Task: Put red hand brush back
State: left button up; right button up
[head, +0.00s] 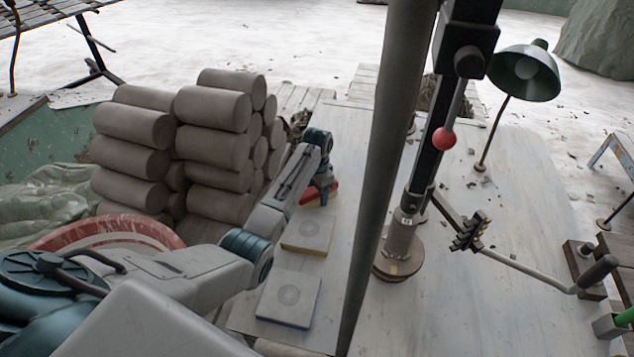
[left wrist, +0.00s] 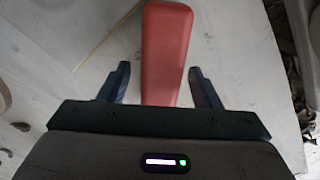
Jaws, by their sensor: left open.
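The red hand brush (left wrist: 166,45) shows in the left wrist view as a long red handle running down from the top edge to between my fingers. In the head view a small patch of red (head: 332,190) shows beneath my left gripper (head: 322,188); most of what lies there is hidden. My left gripper (left wrist: 160,85) is open, with one finger on each side of the handle and a gap on both sides. The brush's bristles are not visible. My right gripper is not in view.
A yellow-edged pad (head: 308,233) and a blue-edged pad (head: 290,298) with round marks lie on the pale table (head: 520,220). Stacked clay cylinders (head: 130,160) stand left. A dark upright post (head: 390,150), a press with a red knob (head: 444,138) and a green lamp (head: 525,72) stand right.

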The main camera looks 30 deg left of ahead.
pick_arm(q)
notch_tip(320, 180, up, 11)
jog(key=b, duration=0.2)
jog(key=shift+w+f+b, duration=0.1)
jog(key=shift+b, duration=0.2)
jog(key=shift+r, duration=0.5)
jog(key=shift+f, duration=0.1)
